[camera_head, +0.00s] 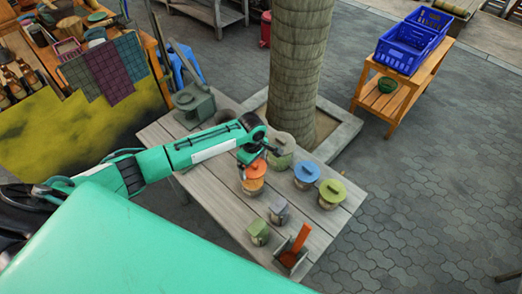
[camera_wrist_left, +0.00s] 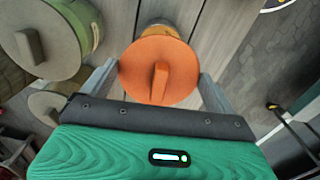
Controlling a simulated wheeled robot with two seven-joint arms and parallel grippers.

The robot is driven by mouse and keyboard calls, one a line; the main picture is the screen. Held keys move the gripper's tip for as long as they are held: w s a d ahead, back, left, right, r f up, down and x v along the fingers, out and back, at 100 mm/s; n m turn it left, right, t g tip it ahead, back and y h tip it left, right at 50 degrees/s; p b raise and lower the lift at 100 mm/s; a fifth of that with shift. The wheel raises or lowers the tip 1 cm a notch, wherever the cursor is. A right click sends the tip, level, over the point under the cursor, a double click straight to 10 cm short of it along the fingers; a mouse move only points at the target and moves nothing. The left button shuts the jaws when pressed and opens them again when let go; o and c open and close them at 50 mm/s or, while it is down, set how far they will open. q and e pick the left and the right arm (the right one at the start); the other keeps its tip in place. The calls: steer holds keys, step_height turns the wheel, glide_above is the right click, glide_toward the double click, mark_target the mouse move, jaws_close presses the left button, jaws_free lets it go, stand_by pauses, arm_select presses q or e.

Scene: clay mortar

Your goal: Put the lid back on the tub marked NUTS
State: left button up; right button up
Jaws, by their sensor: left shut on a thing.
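An orange lid (camera_wrist_left: 158,72) with an upright grip bar lies between the two fingers of my left gripper (camera_wrist_left: 156,88) in the left wrist view. The gripper is shut on it. In the head view the orange lid (camera_head: 254,168) is right below my left gripper (camera_head: 256,156). A tub (camera_head: 252,186) is under the lid, and part of its rim (camera_wrist_left: 160,28) shows past the lid in the wrist view. I cannot tell whether lid and tub touch. No NUTS marking is readable. My right gripper is not in view.
Tubs with a grey-green lid (camera_head: 282,142), a blue lid (camera_head: 307,172) and a green lid (camera_head: 332,190) stand close by on the plank table (camera_head: 220,205). Small lidded boxes (camera_head: 258,232) and an orange upright piece (camera_head: 298,238) are at the front. A tree trunk (camera_head: 300,70) rises behind.

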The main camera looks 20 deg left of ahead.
mark_target(253, 170)
arm_select(q)
steer(key=shift+a+f+b, duration=0.1)
steer(key=shift+f+b, duration=0.45)
steer(key=shift+b, duration=0.05)
step_height(253, 170, down, 3)
steer(key=b, duration=0.4)
steer(key=shift+f, duration=1.1)
steer(key=shift+p, duration=0.35)
steer(key=shift+p, duration=0.3)
stand_by(0.3)
